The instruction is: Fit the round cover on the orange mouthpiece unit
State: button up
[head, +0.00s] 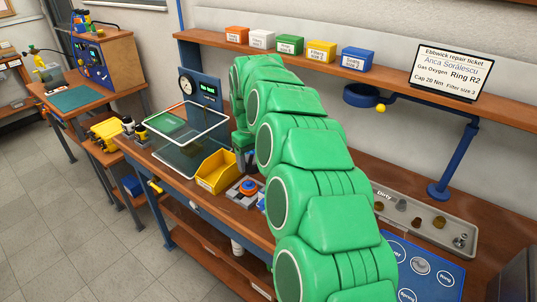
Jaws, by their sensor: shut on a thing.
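My green arm crosses the middle of the view. I cannot pick out the round cover for sure.
A clear-walled box (190,140) and a yellow bin (217,170) stand left of the holder. A gauge panel (200,88) rises behind. Right of my arm are a parts tray (425,210) and a blue mat (440,272). A shelf (400,85) overhangs the back.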

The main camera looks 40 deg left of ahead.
aim_at(249, 182)
jog(key=shift+s+a+f, duration=0.2)
jog(key=shift+s+a, duration=0.15)
jog(key=shift+s, duration=0.25)
jog(key=shift+f, duration=2)
jog(key=shift+f, duration=1.65)
dwell(1.3)
jog(key=o, duration=1.1)
jog(key=shift+o, duration=0.7)
jog(key=shift+r, duration=0.2)
jog(key=shift+r, duration=3.85)
